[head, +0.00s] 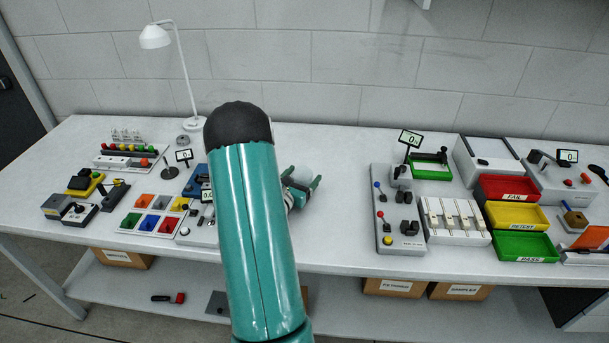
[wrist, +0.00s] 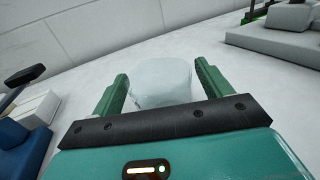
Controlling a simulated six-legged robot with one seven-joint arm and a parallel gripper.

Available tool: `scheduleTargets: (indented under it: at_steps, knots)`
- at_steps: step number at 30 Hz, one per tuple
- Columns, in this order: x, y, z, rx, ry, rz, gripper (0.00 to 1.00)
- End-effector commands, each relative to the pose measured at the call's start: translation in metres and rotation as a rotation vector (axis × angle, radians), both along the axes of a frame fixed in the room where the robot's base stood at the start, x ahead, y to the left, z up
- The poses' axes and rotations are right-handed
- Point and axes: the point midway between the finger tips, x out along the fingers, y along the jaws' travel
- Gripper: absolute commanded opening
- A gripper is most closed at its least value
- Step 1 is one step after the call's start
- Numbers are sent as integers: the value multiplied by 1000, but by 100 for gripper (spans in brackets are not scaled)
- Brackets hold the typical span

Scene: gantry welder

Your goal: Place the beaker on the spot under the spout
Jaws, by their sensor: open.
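The beaker (wrist: 163,85) is a pale, translucent vessel standing on the white bench, seen in the wrist view. My gripper (wrist: 162,70) is open, with one green finger on each side of the beaker. Whether the fingers touch it is not clear.
Left of my arm stand a blue device (head: 195,181), a tray of coloured bins (head: 150,222) and a white lamp (head: 155,37). To the right are a grey control panel (head: 398,212) and red, yellow and green trays (head: 508,189). The bench between my gripper and the panel is clear.

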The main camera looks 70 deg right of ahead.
Motion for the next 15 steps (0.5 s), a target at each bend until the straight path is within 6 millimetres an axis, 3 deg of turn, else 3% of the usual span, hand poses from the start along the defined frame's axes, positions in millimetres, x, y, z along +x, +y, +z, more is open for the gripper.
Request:
scheduleTargets:
  at_steps: [9, 15]
  knots:
    - [13, 68, 0, 1, 1, 5, 78]
    - [18, 97, 0, 0, 0, 3, 78]
